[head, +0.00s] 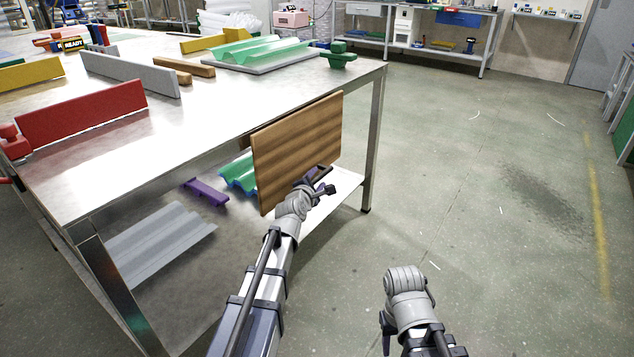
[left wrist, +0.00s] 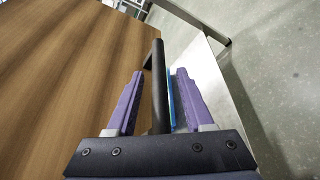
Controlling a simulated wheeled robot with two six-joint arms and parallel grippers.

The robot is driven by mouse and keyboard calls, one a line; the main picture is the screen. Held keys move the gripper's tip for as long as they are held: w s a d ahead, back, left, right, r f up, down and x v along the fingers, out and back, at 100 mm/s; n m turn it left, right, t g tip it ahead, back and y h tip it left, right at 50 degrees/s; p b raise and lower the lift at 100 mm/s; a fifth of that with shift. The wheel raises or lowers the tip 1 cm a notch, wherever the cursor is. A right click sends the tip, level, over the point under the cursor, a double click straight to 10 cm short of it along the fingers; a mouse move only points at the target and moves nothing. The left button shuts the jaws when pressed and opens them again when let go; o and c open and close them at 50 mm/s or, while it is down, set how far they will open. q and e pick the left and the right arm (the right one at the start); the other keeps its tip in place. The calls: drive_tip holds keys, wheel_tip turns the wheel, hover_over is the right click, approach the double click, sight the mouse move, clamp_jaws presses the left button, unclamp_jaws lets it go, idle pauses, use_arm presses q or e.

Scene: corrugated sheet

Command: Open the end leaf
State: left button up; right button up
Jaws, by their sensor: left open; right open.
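The end leaf is a brown wooden panel (head: 290,155) standing roughly upright at the near right end of the metal table (head: 200,128). It fills the left of the left wrist view (left wrist: 70,65). A dark bar handle (head: 322,172) is on its outer face, low and to the right. In the left wrist view the bar (left wrist: 158,85) runs between the two purple fingers of my left gripper (left wrist: 155,95). Those fingers are open, with gaps beside the bar. In the head view my left gripper (head: 318,189) is at the handle. My right gripper (head: 386,332) is low, away from the leaf; its fingers are mostly hidden.
Under the table a shelf holds a grey corrugated sheet (head: 160,245), a green corrugated piece (head: 238,172) and a purple block (head: 206,192). On top are a red bar (head: 85,115), a grey bar (head: 130,73) and green sheets (head: 255,50). The floor to the right is clear.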

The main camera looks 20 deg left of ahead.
use_arm(q)
drive_tip(key=shift+w, duration=0.15)
clamp_jaws()
idle(0.4)
idle(1.0)
